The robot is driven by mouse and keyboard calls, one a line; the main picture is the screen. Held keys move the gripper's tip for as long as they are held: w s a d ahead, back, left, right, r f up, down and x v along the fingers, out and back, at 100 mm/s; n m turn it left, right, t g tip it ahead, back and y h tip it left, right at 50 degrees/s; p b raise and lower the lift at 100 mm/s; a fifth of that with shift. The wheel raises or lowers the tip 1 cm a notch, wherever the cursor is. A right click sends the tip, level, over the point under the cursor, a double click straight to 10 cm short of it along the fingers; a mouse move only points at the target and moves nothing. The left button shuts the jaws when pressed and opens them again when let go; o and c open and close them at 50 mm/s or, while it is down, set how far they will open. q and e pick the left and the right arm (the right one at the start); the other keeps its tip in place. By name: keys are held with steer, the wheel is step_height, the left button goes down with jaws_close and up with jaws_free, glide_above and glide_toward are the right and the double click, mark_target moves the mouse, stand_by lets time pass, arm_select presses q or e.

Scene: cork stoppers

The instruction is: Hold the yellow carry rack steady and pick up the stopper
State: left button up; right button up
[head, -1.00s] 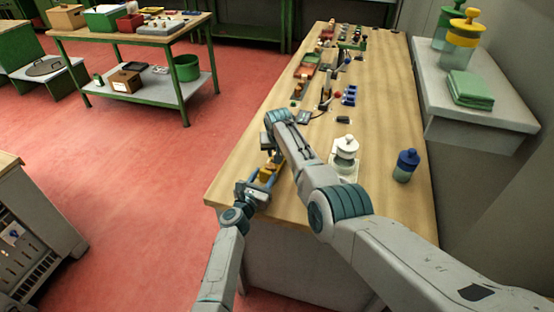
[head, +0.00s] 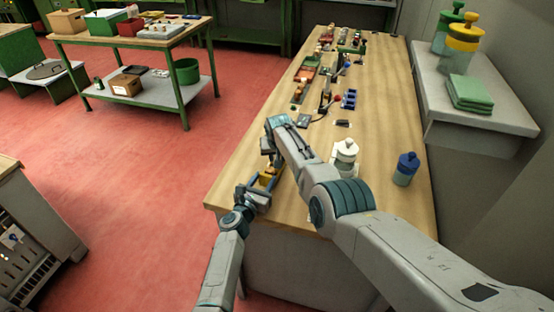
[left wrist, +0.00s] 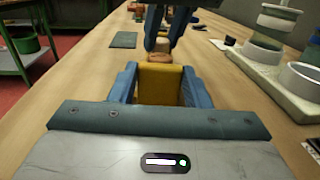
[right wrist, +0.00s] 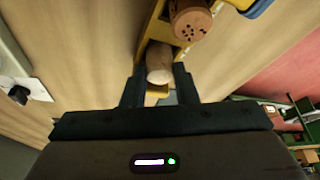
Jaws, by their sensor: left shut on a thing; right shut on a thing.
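The yellow carry rack (head: 267,180) is near the left edge of the wooden bench. My left gripper (left wrist: 160,76) is shut on it, a blue finger on each side. In the right wrist view, my right gripper (right wrist: 158,78) is shut on a pale cork stopper (right wrist: 160,62) at the yellow rack. I cannot tell whether this stopper is clear of the rack. Another, browner cork (right wrist: 191,20) with a pitted end shows beside it. In the head view my right arm hides part of the right gripper.
A white bottle (head: 345,160) stands right of my right arm, and a blue-capped bottle (head: 405,169) farther right. Several small items, including a blue block tray (head: 348,99), are farther along the bench.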

arm_select(q)
steer(key=o, duration=1.2)
arm_select(e)
step_height(320, 180, up, 10)
steer(key=shift+f, duration=0.15)
